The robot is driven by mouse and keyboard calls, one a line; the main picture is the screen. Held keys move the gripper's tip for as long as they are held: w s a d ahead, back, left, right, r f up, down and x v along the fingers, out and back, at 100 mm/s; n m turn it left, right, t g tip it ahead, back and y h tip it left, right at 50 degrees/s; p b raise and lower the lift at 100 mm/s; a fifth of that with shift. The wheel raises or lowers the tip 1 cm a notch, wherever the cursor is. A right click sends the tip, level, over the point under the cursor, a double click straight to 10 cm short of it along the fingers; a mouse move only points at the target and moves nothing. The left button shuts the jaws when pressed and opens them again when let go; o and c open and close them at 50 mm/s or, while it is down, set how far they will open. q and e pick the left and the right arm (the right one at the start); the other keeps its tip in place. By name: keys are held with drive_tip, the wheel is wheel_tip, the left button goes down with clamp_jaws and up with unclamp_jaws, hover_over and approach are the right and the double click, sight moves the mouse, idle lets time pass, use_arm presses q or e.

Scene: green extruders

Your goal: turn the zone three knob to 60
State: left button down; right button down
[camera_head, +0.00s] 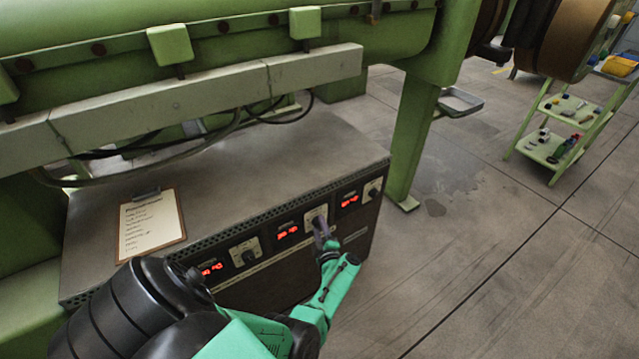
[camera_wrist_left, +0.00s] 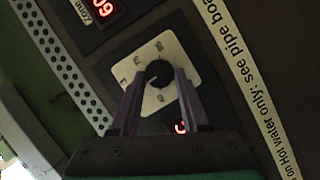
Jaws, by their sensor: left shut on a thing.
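A dark control box (camera_head: 270,150) carries red displays and round knobs on pale square plates along its front. My left gripper (camera_head: 321,226) is at the second knob from the right, on a pale plate (camera_head: 311,219). In the left wrist view, the two fingers of my left gripper (camera_wrist_left: 159,80) stand on either side of the dark round knob (camera_wrist_left: 158,72) and are shut on it. Its plate (camera_wrist_left: 150,53) has small marks around the knob. A red display (camera_wrist_left: 103,8) beside it is labelled "Zone", with its number cut off. My right gripper is not in view.
A clipboard (camera_head: 151,224) lies on top of the box. Green machinery (camera_head: 230,50) with a grey beam (camera_head: 210,85) and cables is behind. A green leg (camera_head: 411,135) stands to the right. A green cart (camera_head: 560,130) is farther right, across open floor.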

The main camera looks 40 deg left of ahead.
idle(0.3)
use_arm(q)
drive_tip(key=shift+c, duration=2)
unclamp_jaws()
drive_tip(key=shift+d, duration=0.1)
